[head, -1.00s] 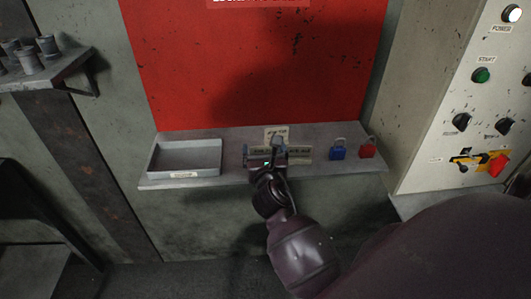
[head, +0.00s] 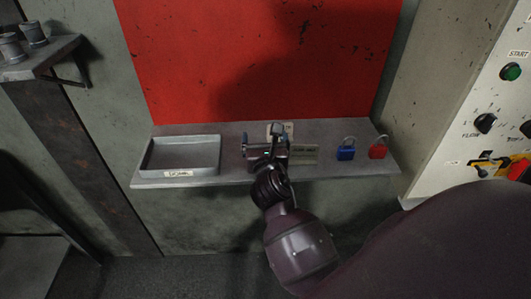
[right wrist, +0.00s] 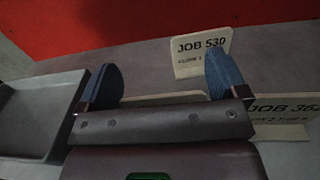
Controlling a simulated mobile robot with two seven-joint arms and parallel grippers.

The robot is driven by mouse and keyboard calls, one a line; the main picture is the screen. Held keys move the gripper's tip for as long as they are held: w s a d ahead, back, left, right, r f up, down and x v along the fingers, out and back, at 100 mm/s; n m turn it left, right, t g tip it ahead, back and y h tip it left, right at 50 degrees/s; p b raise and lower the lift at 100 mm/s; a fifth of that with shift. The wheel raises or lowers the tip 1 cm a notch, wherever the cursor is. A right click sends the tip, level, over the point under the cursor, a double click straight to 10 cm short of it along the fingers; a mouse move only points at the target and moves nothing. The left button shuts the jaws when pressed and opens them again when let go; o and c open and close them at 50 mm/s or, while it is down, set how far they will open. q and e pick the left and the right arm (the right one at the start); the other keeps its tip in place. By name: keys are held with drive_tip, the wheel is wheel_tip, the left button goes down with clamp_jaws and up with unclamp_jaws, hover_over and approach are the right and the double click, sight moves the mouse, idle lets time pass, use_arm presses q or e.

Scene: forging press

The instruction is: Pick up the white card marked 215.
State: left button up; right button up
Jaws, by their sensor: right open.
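My right gripper (head: 262,136) is open above the shelf, near the middle. In the right wrist view its two blue fingers (right wrist: 163,68) are spread apart. The top strip of a pale card (right wrist: 160,98) shows between and behind them; its face is hidden, so I cannot read a number. To the right is a card marked JOB 362 (right wrist: 280,112), also in the head view (head: 304,154). No 215 is legible. My left gripper is not in view.
A grey tray (head: 215,157) with a label stands on the shelf (head: 228,172), left of the gripper. A blue padlock (head: 346,153) and a red padlock (head: 378,150) stand to the right. A red panel (head: 180,60) rises behind. A control cabinet (head: 455,120) is at the right.

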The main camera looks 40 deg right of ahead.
drive_tip(key=c, duration=0.7)
